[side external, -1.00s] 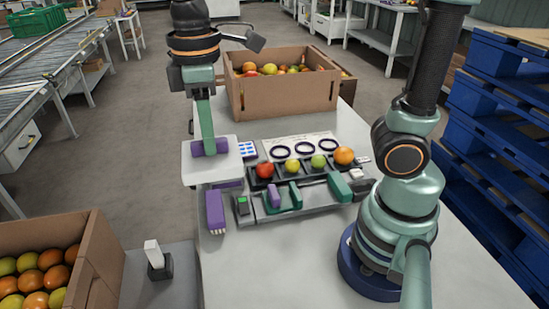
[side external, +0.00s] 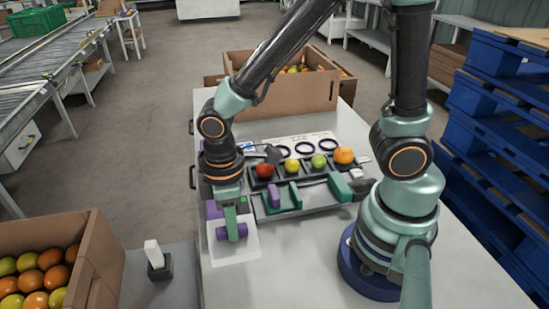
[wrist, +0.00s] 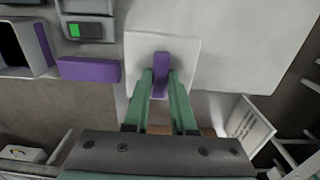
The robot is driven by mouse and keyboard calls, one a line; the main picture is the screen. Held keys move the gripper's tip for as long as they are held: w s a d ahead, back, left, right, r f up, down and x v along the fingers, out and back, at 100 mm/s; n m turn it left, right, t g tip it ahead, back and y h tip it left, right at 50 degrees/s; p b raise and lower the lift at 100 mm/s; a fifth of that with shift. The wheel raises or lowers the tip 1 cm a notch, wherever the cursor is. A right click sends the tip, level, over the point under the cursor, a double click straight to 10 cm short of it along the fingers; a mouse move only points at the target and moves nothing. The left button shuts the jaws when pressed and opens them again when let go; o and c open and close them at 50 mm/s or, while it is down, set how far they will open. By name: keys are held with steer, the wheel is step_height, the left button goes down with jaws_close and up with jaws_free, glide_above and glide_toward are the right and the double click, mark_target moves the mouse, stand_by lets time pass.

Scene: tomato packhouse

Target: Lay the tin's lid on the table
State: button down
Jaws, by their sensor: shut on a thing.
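The tin's lid (side external: 246,251) is a thin white square plate with a purple grip bar (side external: 238,231). My gripper (side external: 231,226) is shut on the bar, its green fingers on either side of it. The lid is low over the table's left front part, close to the left edge, and looks about level. I cannot tell whether it touches the table. The lid (wrist: 187,50) and bar (wrist: 161,75) also show in the wrist view. An open grey box with a dark inside, perhaps the tin (wrist: 42,38), stands at the left there.
A purple block (wrist: 90,70) lies left of the lid in the wrist view, near a small device with a green display (wrist: 85,30). A tray with several fruits (side external: 325,171) lies behind. The table's front (side external: 300,270) is clear.

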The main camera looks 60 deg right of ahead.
steer(key=shift+f, duration=2.5)
steer(key=shift+f, duration=0.1)
steer(key=c, duration=0.7)
jaws_free()
steer(key=shift+c, duration=0.2)
step_height(320, 180, up, 12)
steer(key=shift+f, duration=0.1)
steer(key=shift+w+d+r, duration=0.1)
steer(key=shift+r, duration=0.15)
steer(key=w+d+r+m+t, duration=0.2)
steer(key=d+r+m+t, duration=0.3)
steer(key=d+r+m, duration=0.4)
steer(key=d, duration=0.5)
steer(key=shift+t, duration=0.3)
